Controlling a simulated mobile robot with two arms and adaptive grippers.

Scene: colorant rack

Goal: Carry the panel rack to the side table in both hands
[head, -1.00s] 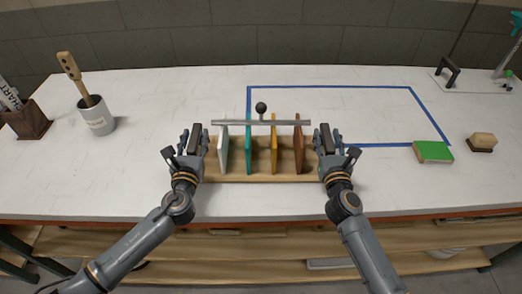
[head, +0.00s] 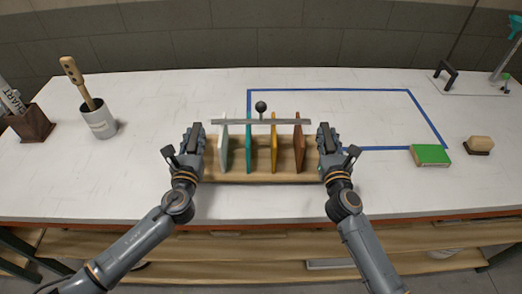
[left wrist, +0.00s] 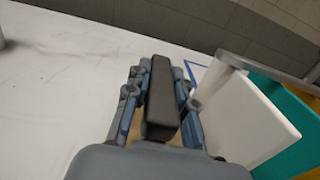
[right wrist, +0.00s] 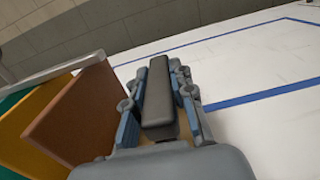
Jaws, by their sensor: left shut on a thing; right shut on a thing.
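The panel rack (head: 213,173) is a light wooden base with white (head: 223,150), teal (head: 249,150), yellow (head: 274,150) and brown (head: 298,150) panels standing across it. A grey metal bar (head: 240,122) with a black ball knob (head: 261,106) runs over the panels. My left gripper (head: 194,138) is shut on the rack's left end, beside the white panel. My right gripper (head: 325,139) is shut on the rack's right end, beside the brown panel.
The rack is over the front of a white table (head: 165,95). Behind and right is a blue tape outline (head: 330,90), empty inside. A green block (head: 430,155) and a brush-like block (head: 479,145) sit right; a utensil cup (head: 98,120) and dark holder (head: 30,123) stand left.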

